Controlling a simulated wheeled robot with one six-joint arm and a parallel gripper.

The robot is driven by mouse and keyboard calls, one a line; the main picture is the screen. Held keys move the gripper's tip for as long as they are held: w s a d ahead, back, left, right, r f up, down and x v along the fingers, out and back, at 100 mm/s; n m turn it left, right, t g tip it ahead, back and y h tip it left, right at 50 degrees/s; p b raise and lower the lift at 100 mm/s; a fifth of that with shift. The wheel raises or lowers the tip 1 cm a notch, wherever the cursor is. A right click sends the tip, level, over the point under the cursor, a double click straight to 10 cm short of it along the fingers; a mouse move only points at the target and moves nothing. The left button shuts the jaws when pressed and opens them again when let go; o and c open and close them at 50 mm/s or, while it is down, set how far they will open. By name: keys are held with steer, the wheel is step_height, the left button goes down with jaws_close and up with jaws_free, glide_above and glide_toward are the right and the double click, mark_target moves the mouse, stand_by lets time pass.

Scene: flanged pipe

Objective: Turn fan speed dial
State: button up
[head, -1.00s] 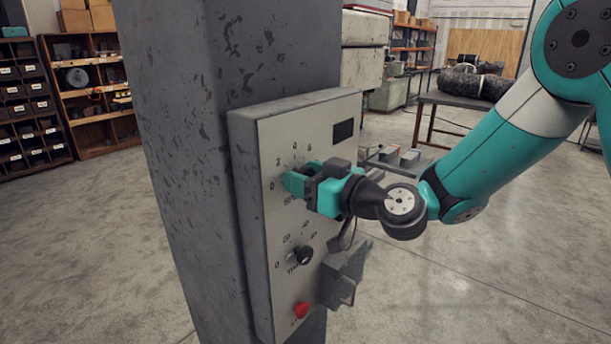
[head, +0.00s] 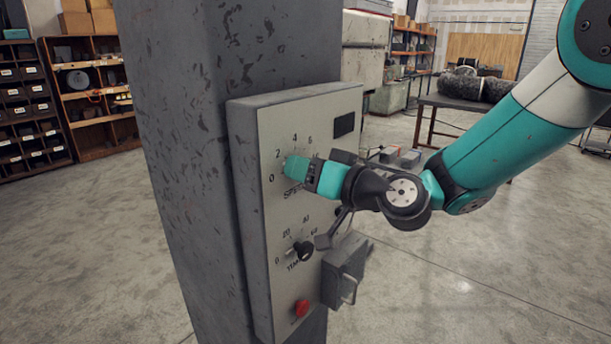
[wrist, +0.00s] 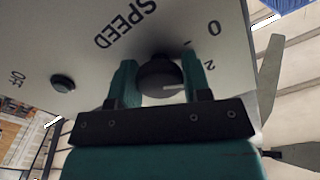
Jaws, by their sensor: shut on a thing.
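The fan speed dial is a round dark knob (wrist: 158,76) with a pale pointer line, between the word SPEED and the numbers 0 and 2 in the wrist view. My gripper (wrist: 158,80) has its two teal fingers on either side of the knob and is shut on it. In the head view my gripper (head: 298,170) reaches the upper part of the grey control panel (head: 283,225) and hides the knob. The wrist view shows the pointer line toward the 2 side; its exact reading is hard to tell.
Below on the panel are a black TEMP knob (head: 304,250) and a red button (head: 301,308). A grey box with a handle (head: 345,272) juts from the panel's right side. The panel is fixed to a thick grey column (head: 190,180). Open floor lies to the right.

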steer(key=m, duration=0.6)
steer(key=shift+m, duration=0.3)
steer(key=m, duration=0.6)
steer(key=shift+p, duration=0.35)
steer(key=o, duration=0.9)
